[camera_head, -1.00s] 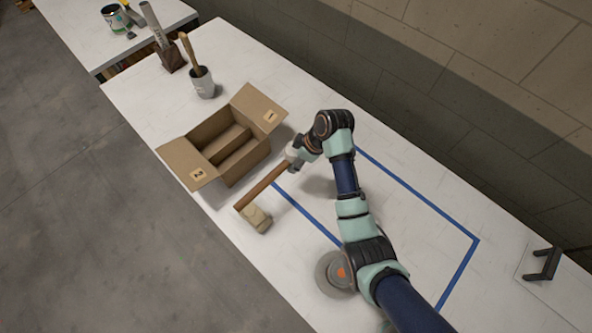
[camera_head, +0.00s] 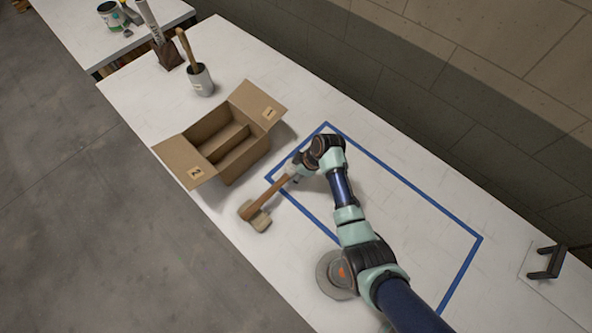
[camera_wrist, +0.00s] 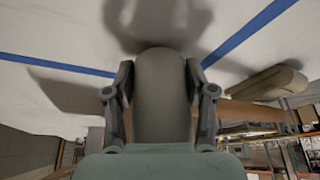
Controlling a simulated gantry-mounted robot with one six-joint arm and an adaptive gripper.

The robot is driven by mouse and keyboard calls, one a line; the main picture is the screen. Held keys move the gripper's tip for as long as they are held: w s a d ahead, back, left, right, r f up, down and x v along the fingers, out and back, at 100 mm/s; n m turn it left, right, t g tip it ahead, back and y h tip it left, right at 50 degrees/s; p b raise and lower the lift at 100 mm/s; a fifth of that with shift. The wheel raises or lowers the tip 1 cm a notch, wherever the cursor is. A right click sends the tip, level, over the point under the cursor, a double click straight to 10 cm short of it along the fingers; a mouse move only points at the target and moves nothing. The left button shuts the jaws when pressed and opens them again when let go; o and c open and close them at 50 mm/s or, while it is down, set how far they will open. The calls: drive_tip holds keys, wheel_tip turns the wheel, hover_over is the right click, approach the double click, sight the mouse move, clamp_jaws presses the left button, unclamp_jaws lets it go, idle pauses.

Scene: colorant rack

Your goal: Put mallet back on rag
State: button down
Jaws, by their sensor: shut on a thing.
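The mallet has a brown wooden handle (camera_head: 271,193) and a pale beige head (camera_head: 255,216). It shows in the head view near the table's front edge, just outside the blue tape outline, with its head pointing to the lower left. My gripper (camera_head: 290,175) is shut on the end of the handle away from the head. In the wrist view both fingers of my gripper (camera_wrist: 161,92) flank a grey-beige rounded shape that I cannot identify. A pale block, likely the mallet head (camera_wrist: 268,82), shows at the right there. I cannot make out a rag in either view.
An open two-compartment cardboard box (camera_head: 208,131) stands left of my gripper. A cup (camera_head: 201,82) with a wooden-handled tool stands behind it. A round grey disc-shaped object (camera_head: 331,276) lies below my arm. A black handle (camera_head: 546,263) is at the right. The taped area (camera_head: 410,225) looks largely clear.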

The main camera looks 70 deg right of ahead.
drive_tip(key=shift+f+b, duration=0.3)
drive_tip(key=shift+f, duration=0.15)
drive_tip(key=shift+c, duration=1.9)
unclamp_jaws()
drive_tip(key=shift+r, duration=0.25)
drive_tip(key=p+v, duration=0.2)
drive_tip(key=v, duration=1)
drive_tip(key=shift+r+p, duration=0.3)
drive_tip(key=shift+p, duration=0.1)
drive_tip(key=shift+w, duration=0.1)
